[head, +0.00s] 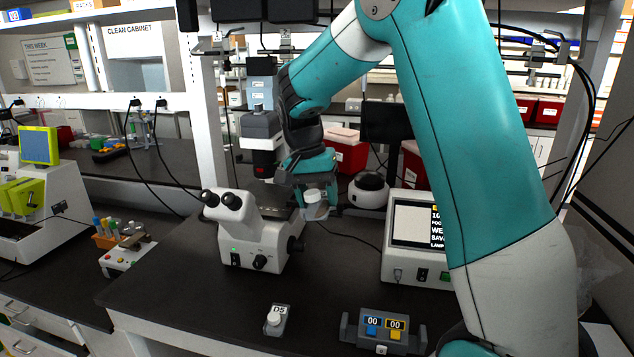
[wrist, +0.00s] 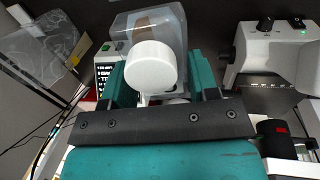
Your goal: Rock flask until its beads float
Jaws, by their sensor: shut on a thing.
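My gripper (head: 314,189) is shut on a flask (head: 316,210), held in the air just right of the microscope. In the wrist view the flask (wrist: 126,24) is a clear, boxy vessel with a white round cap (wrist: 152,67) facing the camera, between the two teal fingers of my gripper (wrist: 161,82). A tan-brown patch shows through its clear wall. I cannot make out single beads or tell whether any float. In the head view the flask is small and partly hidden by the gripper.
A white microscope (head: 250,235) stands close on the left. A white screen unit (head: 410,232) is on the right. A small D5 holder (head: 276,320) and a two-button counter box (head: 384,330) sit at the bench's front. Dark bench between them is clear.

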